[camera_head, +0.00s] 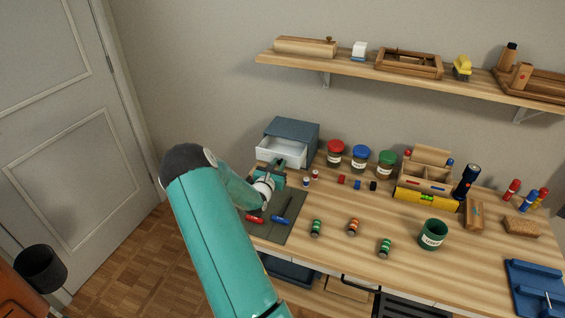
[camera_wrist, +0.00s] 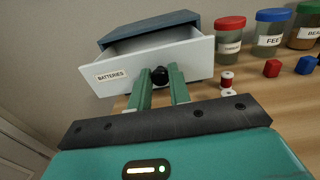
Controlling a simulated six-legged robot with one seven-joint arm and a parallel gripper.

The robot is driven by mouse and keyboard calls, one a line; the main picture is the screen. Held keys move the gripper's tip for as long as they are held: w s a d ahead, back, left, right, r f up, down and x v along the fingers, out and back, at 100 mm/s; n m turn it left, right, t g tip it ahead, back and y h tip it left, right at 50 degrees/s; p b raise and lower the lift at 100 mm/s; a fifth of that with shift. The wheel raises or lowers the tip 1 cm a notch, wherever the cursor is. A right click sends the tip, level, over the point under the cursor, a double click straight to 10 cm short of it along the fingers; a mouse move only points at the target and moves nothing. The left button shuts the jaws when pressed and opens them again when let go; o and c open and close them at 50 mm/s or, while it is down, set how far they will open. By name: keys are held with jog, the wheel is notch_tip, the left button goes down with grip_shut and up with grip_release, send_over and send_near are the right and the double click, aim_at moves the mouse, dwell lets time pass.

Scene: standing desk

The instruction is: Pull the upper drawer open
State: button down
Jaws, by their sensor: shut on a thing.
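A small blue-grey drawer cabinet (camera_head: 297,130) stands on the desk's back left corner. Its white upper drawer (camera_head: 283,150) is pulled out, and its inside shows in both views. In the wrist view the drawer front (camera_wrist: 160,66) carries a "BATTERIES" label (camera_wrist: 112,76) and a black round knob (camera_wrist: 159,76). My gripper (camera_wrist: 160,80) is in front of the drawer, with its two green fingers on either side of the knob, shut on it. In the head view my gripper (camera_head: 272,178) is partly hidden by my own arm.
Jars with red (camera_head: 335,146), blue (camera_head: 361,152) and green (camera_head: 387,157) lids stand right of the cabinet. Small spools (camera_head: 306,182) stand close to the drawer's right. A dark mat (camera_head: 275,225) with a red and a blue tool lies in front. A shelf (camera_head: 350,66) runs above.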

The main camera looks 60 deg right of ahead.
jog(key=c, duration=1.3)
grip_release()
jog(key=shift+a, duration=0.1)
jog(key=s+a, duration=0.2)
jog(key=a, duration=1.1)
jog(key=shift+a, duration=0.2)
jog(key=shift+r, duration=0.1)
